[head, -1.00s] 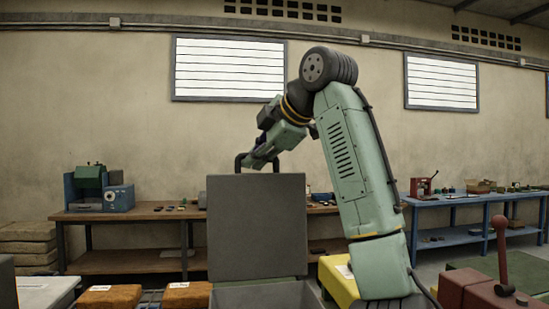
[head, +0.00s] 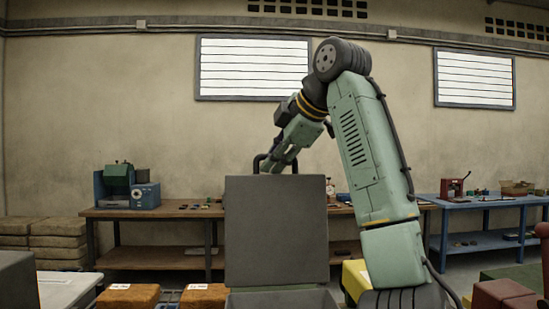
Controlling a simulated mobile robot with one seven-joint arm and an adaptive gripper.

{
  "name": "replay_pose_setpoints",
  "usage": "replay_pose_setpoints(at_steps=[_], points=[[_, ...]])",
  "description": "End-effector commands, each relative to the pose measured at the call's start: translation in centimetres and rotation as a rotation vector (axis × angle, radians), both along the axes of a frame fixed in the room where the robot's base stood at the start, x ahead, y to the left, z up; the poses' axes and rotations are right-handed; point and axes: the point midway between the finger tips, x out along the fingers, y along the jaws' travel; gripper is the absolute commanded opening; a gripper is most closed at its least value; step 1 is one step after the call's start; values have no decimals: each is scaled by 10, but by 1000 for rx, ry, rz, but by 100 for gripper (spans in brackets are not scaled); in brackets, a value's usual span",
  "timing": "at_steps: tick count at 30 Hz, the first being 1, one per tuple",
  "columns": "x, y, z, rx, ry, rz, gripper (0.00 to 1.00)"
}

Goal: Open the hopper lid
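The hopper lid (head: 276,232) is a flat dark grey panel standing about upright at the back of the grey hopper (head: 283,300), whose upper part shows at the bottom edge of the head view. A black bar handle (head: 257,164) rises at the lid's top edge. My green arm reaches over from the right, and my gripper (head: 274,164) is at the handle, just above the lid's top edge. The fingertips are small and partly hidden behind the lid and handle, so I cannot tell whether they are shut on it.
Orange-brown blocks (head: 128,297) and a pale bin (head: 65,289) stand left of the hopper. A yellow box (head: 355,278) is close on its right, beside my arm. A wooden bench (head: 150,213) and a blue bench (head: 490,201) stand along the back wall.

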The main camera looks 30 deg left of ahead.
Motion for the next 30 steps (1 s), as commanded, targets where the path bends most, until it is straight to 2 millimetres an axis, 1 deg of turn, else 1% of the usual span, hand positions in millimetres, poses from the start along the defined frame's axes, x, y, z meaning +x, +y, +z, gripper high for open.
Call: replay_pose_setpoints(at_steps=[1, 4, 15, 17, 24, 30], points=[[0, 0, 0, 0, 0, 0, 25], [0, 0, 0, 0, 0, 1, 31], [-1, -2, 2, 0, 0, 1, 31], [-3, -6, 5, 0, -1, 1, 31], [-17, -33, 32, 2, -2, 1, 31], [-25, -49, 46, 2, -2, 1, 31]])
